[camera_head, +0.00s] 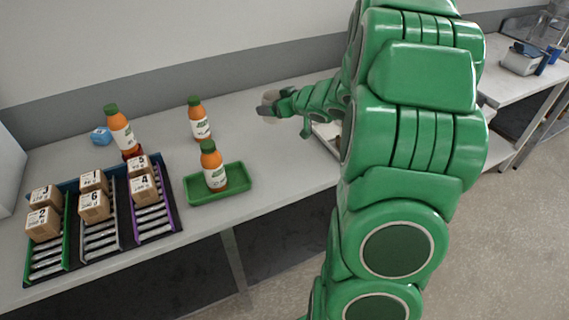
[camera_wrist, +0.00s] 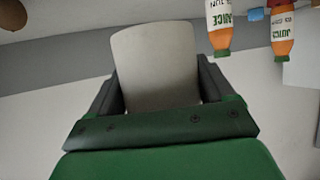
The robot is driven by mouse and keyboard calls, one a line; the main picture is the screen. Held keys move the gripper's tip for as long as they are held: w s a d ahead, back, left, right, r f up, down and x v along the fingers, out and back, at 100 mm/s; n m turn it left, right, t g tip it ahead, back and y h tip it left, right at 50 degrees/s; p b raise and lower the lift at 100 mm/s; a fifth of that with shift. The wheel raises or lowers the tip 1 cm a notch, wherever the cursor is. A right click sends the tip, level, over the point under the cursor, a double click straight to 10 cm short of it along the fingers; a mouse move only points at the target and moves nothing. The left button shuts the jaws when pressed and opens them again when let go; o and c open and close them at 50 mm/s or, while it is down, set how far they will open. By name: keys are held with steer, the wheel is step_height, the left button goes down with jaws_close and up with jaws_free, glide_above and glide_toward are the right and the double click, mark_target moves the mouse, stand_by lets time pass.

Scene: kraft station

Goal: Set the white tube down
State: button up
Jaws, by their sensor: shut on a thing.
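My gripper (camera_head: 271,108) is at the end of my green arm, above the table right of the orange bottles. It is shut on the white tube (camera_wrist: 156,65). In the wrist view the tube fills the space between the two dark fingers. In the head view only a small pale end of the tube (camera_head: 270,97) shows at the fingers. The gripper holds it over or near the grey table (camera_head: 285,150); whether its underside touches the table is hidden.
A juice bottle (camera_head: 213,166) stands in a green tray (camera_head: 243,188). Two more juice bottles (camera_head: 199,119) (camera_head: 119,128) and a blue item (camera_head: 101,136) stand behind. A rack (camera_head: 80,262) with numbered boxes is at left. A pale tray (camera_head: 327,135) is partly hidden by my arm.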

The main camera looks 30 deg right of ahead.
steer(key=s+f+n+g+y, duration=0.2)
steer(key=s+f+n+y, duration=0.15)
steer(key=s, duration=0.55)
steer(key=shift+m+h, duration=0.25)
steer(key=shift+w+a+f, duration=0.1)
steer(key=shift+a+f, duration=0.1)
steer(key=shift+f, duration=1.85)
steer(key=shift+a+f, duration=0.2)
steer(key=shift+f, duration=1.85)
steer(key=shift+f, duration=0.15)
steer(key=o, duration=0.9)
steer(key=shift+s+d+r, duration=0.3)
steer(key=shift+s+r, duration=0.05)
steer(key=shift+r, duration=0.05)
steer(key=shift+v, duration=5.5)
steer(key=shift+s+f, duration=0.1)
steer(key=shift+f, duration=0.05)
